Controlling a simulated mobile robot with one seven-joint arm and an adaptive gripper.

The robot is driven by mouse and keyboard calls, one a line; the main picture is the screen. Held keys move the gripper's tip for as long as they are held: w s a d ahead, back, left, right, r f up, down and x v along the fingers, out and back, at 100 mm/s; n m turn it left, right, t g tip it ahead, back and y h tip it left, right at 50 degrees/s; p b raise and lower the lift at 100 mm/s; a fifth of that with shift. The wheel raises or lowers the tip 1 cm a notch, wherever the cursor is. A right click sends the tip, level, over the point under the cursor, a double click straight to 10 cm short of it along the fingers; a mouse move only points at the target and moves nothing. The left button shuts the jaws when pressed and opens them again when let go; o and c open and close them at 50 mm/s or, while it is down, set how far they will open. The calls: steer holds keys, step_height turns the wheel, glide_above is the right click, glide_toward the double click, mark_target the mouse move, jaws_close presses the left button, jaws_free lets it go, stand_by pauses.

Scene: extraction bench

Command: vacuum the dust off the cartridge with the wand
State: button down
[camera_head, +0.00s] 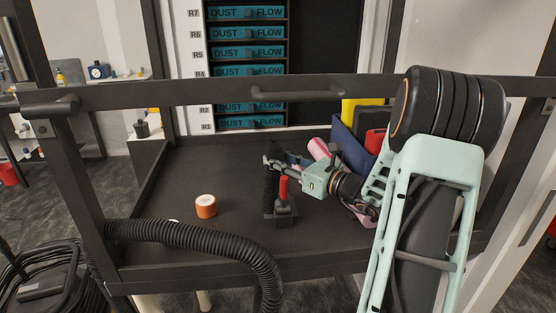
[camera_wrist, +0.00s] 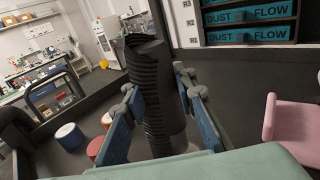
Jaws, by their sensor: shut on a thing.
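My gripper (camera_head: 285,163) is over the middle of the dark cart tray, shut on the black wand (camera_head: 270,187). In the wrist view the wand (camera_wrist: 158,95) stands between the two blue-padded fingers (camera_wrist: 157,108), ribbed along its left side and tilted slightly. Its lower part is hidden there by my gripper. The teal cartridges (camera_head: 246,53) marked DUST FLOW stand in a labelled rack behind the cart. Some also show in the wrist view (camera_wrist: 238,16), to the right of the wand. I cannot make out dust on any cartridge.
A red-handled item on a black base (camera_head: 284,203) stands close by the wand. An orange and white roll (camera_head: 206,206) sits left on the tray. A ribbed hose (camera_head: 190,235) crosses the front edge. The cart rail (camera_head: 200,94) runs before the rack. Blue and yellow items (camera_head: 352,140) crowd the right.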

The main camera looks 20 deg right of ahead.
steer(key=shift+r, duration=0.15)
step_height(320, 180, up, 10)
steer(key=p, duration=0.7)
